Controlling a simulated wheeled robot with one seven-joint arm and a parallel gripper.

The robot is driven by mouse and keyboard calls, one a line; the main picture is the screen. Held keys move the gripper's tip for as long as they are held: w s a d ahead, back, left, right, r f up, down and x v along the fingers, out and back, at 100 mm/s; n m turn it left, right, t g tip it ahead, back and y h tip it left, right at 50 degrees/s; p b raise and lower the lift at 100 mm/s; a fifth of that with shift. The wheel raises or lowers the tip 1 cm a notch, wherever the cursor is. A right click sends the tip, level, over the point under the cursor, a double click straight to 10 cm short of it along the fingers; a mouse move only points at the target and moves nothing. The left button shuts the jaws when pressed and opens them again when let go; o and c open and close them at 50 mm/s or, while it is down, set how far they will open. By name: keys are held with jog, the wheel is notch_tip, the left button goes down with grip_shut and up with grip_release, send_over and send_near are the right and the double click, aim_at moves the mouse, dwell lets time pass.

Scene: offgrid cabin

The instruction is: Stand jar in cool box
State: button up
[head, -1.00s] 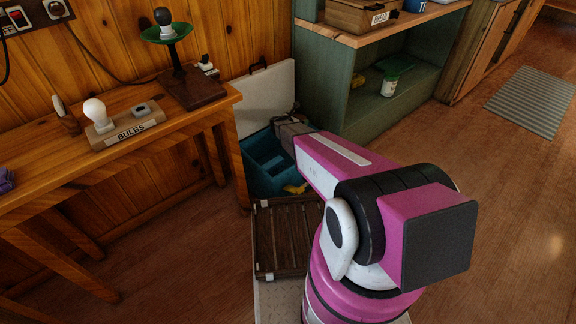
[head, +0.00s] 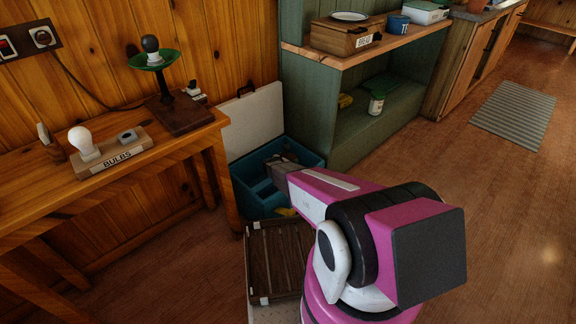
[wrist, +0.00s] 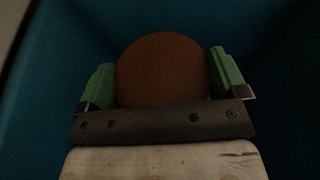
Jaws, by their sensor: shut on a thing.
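The blue cool box (head: 306,157) stands open on the floor between the wooden bench and the green shelf unit. Its pale lid (head: 254,122) is raised at the back left. My gripper (head: 276,162) reaches into the box, and my arm hides part of the box's right side. In the wrist view, the green fingers of my gripper (wrist: 163,80) are shut on the jar (wrist: 162,70), which shows as a round reddish-brown top. Blue walls (wrist: 275,60) surround it. I cannot tell whether the jar touches the box floor.
A dark slatted crate (head: 274,260) sits in front of the box. Something yellow (head: 286,212) lies at the box's near side. The wooden bench (head: 190,150) holds a bulb tray and a green-dished stand. Floor to the right is open, with a striped mat (head: 513,113).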

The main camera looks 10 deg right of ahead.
jog(key=shift+f, duration=1.55)
